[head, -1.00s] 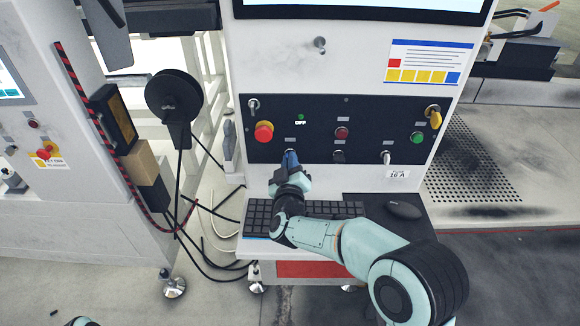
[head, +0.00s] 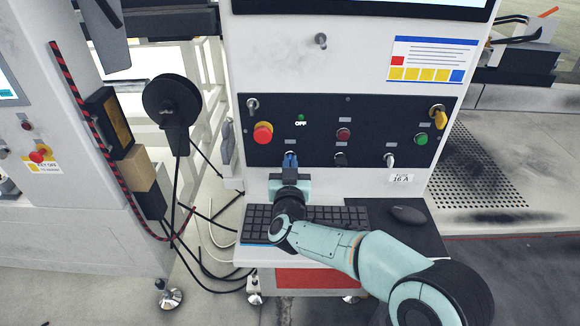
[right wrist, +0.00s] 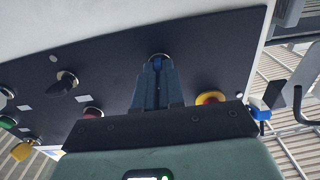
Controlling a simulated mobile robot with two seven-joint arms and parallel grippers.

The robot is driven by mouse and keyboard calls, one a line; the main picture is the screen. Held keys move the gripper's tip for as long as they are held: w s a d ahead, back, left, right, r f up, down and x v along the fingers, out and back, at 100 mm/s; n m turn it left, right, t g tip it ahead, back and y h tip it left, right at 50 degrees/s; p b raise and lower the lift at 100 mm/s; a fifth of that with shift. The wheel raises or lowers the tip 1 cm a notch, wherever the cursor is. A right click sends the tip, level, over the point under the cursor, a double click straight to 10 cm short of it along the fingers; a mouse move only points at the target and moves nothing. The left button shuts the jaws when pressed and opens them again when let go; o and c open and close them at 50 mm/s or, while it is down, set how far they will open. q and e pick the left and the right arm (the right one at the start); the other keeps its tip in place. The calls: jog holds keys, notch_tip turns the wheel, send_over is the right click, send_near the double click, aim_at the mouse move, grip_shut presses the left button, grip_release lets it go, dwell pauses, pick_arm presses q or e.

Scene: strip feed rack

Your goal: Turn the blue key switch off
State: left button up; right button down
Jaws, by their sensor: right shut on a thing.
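The control panel (head: 390,120) is a dark plate on the front of a white cabinet. My right gripper (head: 290,163) is at the panel's lower left part, above the keyboard. Its fingers are closed together on the blue key switch (head: 288,154), which they mostly hide. In the right wrist view the fingers (right wrist: 157,88) point straight at the panel, and only the round collar of the switch (right wrist: 159,56) shows at their tips. I cannot read the key's angle. A small green lamp (head: 300,117) with the word OFF is above the switch. My left gripper is out of view.
A red emergency button with a yellow collar (head: 263,133) is up and left of the gripper. A black key switch (head: 340,159), a red button (head: 343,135), a silver switch (head: 389,160) and a yellow key (head: 438,116) are to the right. The keyboard (head: 330,215) lies below.

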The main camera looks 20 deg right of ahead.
dwell(0.4)
jog(key=c, duration=1.2)
grip_release()
jog(key=shift+c, duration=0.2)
jog(key=v, duration=1.3)
jog(key=shift+s, duration=0.2)
